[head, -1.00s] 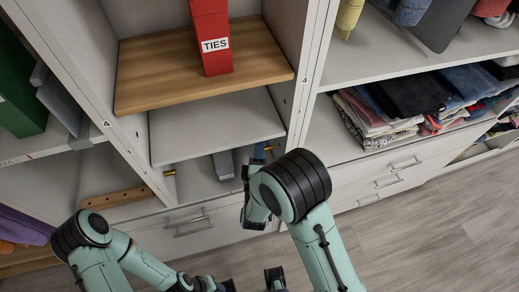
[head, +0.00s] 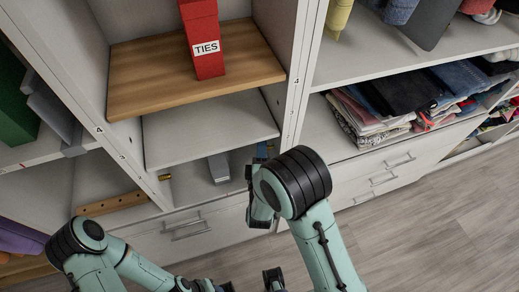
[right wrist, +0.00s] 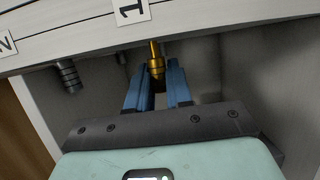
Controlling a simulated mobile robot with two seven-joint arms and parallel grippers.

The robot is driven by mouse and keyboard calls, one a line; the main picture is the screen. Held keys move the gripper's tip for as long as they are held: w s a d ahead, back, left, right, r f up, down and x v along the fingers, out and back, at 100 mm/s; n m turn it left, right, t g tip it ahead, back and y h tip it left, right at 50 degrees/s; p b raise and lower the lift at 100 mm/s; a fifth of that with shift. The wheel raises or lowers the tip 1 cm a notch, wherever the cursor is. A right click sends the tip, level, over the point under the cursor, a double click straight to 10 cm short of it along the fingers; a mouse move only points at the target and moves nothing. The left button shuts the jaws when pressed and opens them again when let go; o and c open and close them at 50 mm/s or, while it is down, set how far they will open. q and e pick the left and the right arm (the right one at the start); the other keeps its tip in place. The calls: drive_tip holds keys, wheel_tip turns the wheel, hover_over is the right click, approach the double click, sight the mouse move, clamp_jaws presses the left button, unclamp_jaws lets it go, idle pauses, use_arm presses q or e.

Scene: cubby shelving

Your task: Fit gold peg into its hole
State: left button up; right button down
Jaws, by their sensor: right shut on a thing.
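The gold peg (right wrist: 155,62) stands between the blue fingers of my right gripper (right wrist: 158,84) in the right wrist view, its thin end pointing up towards the shelf edge. The right gripper is shut on it. In the head view my right gripper (head: 262,154) reaches into the low cubby at the right upright, largely hidden by my own wrist. I cannot make out the gold peg's hole. Part of my left gripper (head: 226,287) shows at the bottom edge of the head view; its fingers are unclear.
A brass-coloured piece (head: 164,178) juts from the left upright. A grey block (head: 218,168) lies in the low cubby under a white shelf (head: 210,130). A grey ribbed piece (right wrist: 68,76) hangs left of the peg. A red TIES box (head: 204,50) stands on the wooden shelf above.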

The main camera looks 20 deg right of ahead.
drive_tip(key=shift+d, duration=0.75)
drive_tip(key=c, duration=0.9)
unclamp_jaws()
drive_tip(key=shift+c, duration=0.2)
